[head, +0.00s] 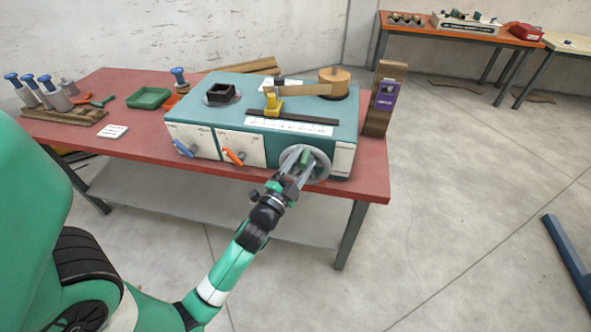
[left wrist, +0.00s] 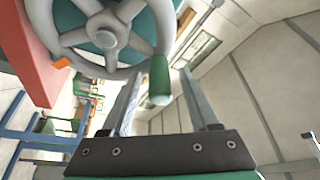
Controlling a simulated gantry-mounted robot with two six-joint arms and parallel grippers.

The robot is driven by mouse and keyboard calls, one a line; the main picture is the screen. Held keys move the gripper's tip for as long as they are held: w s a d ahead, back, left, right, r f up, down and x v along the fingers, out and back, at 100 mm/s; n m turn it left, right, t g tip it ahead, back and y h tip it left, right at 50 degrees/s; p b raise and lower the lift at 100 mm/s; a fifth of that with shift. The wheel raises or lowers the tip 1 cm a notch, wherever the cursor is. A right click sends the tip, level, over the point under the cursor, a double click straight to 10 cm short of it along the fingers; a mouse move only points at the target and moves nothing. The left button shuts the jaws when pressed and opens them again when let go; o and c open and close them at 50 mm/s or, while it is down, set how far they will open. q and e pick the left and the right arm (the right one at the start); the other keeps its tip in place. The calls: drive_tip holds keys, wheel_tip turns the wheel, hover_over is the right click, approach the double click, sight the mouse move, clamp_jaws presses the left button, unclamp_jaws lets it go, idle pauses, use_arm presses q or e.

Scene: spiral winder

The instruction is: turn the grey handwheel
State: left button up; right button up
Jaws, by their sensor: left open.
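The grey handwheel (head: 322,167) is on the front right of the teal winder box (head: 343,128). In the left wrist view the handwheel (left wrist: 118,22) fills the upper left, with a round hub, several spokes and a green handle (left wrist: 158,82) standing out from its rim. My left gripper (head: 297,164) is in front of the wheel and hides part of it in the head view. In the left wrist view its two fingers (left wrist: 160,76) are apart, one on each side of the green handle; I cannot see contact. My right gripper is not in view.
The winder stands on a red-topped table (head: 375,178). An orange lever (head: 233,157) and a blue lever (head: 183,149) stick out of its front, left of the wheel. A wooden post with a purple device (head: 384,95) stands at right. The floor in front is clear.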

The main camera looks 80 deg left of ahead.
use_arm(q)
drive_tip(key=b+v, duration=0.3)
drive_tip(key=v, duration=0.8)
drive_tip(key=shift+b, duration=0.35)
drive_tip(key=shift+d, duration=0.1)
